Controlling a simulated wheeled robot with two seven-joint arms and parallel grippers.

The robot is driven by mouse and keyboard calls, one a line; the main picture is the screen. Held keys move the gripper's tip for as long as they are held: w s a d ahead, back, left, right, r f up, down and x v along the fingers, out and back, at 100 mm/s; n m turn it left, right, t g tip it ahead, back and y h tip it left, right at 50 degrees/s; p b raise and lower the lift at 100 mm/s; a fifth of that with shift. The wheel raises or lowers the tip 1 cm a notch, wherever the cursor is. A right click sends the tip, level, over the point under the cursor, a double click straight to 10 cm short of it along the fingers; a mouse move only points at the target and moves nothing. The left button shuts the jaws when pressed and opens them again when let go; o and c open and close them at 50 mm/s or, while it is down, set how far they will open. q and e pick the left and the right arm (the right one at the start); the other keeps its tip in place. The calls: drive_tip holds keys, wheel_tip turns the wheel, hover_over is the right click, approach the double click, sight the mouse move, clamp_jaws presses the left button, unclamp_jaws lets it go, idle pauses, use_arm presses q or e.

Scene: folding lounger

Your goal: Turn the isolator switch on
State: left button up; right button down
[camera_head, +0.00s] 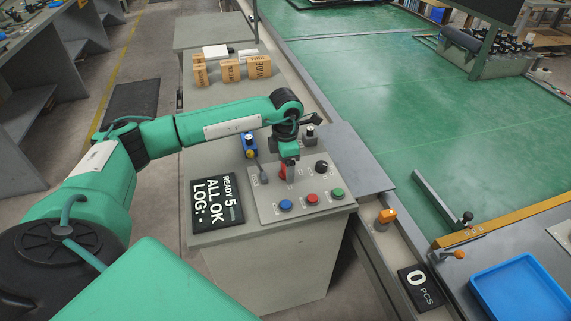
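A grey control panel (268,210) lies on top of the cabinet in the middle of the head view. It carries a red part (282,173), which looks like the isolator switch, partly hidden behind my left gripper. Its on or off position cannot be made out. My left gripper (290,164) points down over the panel right beside the red part. Whether it touches the red part, and how its fingers stand, cannot be told. My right gripper is not in view.
The panel also has a black knob (321,166), a small lever (263,179), and blue (285,206), red (312,199) and green (338,194) buttons. A blue device (249,146) and cardboard boxes (232,71) stand behind.

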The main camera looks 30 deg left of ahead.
use_arm(q)
drive_tip(key=shift+r, duration=0.45)
wheel_tip(320, 180, up, 13)
drive_tip(key=b, duration=0.1)
drive_tip(key=shift+b, duration=0.3)
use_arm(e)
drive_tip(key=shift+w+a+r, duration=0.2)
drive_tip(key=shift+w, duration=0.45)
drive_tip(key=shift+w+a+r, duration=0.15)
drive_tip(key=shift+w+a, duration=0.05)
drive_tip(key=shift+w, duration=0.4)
use_arm(q)
drive_tip(key=shift+f, duration=0.1)
